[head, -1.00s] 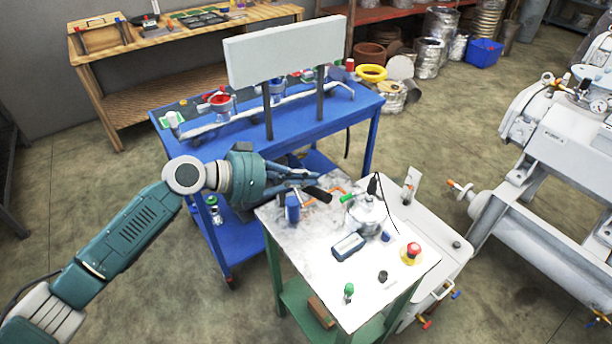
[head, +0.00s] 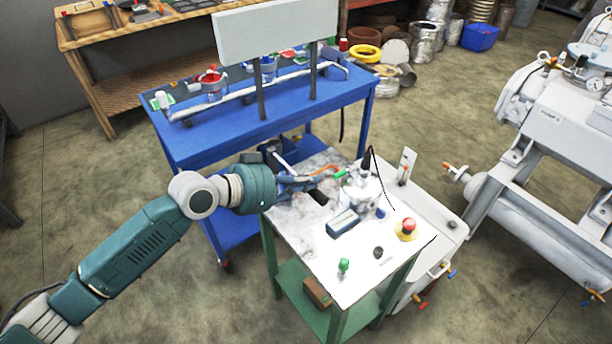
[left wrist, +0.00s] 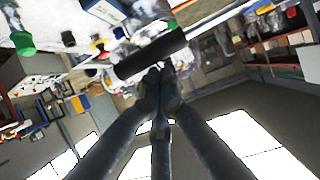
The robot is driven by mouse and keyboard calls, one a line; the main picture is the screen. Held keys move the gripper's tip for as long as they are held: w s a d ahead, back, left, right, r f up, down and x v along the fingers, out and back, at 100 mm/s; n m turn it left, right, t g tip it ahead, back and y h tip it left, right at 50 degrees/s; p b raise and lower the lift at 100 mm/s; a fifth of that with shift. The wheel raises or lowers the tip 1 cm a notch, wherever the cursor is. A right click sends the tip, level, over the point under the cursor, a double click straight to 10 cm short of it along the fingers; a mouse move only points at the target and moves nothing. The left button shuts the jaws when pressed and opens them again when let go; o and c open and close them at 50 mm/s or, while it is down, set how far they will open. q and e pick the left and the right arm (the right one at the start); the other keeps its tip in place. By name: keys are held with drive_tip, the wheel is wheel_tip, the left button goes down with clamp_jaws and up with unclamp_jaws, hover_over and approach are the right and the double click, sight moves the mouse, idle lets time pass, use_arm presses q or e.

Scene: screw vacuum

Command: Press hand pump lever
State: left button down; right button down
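The hand pump lever shows as a short black handle (head: 318,197) over the near-left part of the white tabletop (head: 310,255). It is partly hidden by my left gripper (head: 308,183), which comes in from the left just beside it. In the left wrist view the black handle (left wrist: 150,54) lies slantwise across the tips of my left gripper (left wrist: 160,76). The fingers are together with nothing seen between them; the tips are at or very near the handle, and I cannot tell if they touch. The pump body is mostly hidden. My right gripper is not in view.
A metal vessel (head: 362,192), a dark blue box (head: 343,221), a red button on yellow (head: 406,229) and a green-capped part (head: 343,267) stand on the tabletop. A blue cart (head: 190,145) stands behind. A large white machine (head: 550,140) is at the right.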

sight(310, 193)
use_arm(q)
wheel_tip(310, 193, down, 3)
drive_tip(key=shift+s+d+f+b, duration=0.1)
drive_tip(key=shift+s+d+b, duration=0.05)
drive_tip(key=shift+b, duration=0.55)
drive_tip(key=shift+s, duration=0.1)
drive_tip(key=r+p, duration=0.2)
drive_tip(key=r, duration=0.1)
drive_tip(key=r+p, duration=0.1)
drive_tip(key=shift+d+r+p, duration=0.15)
drive_tip(key=shift+d+p, duration=0.2)
drive_tip(key=shift+p, duration=0.05)
drive_tip(key=b+v, duration=0.2)
drive_tip(key=v, duration=0.7)
drive_tip(key=shift+s+b, duration=0.3)
drive_tip(key=shift+s, duration=0.15)
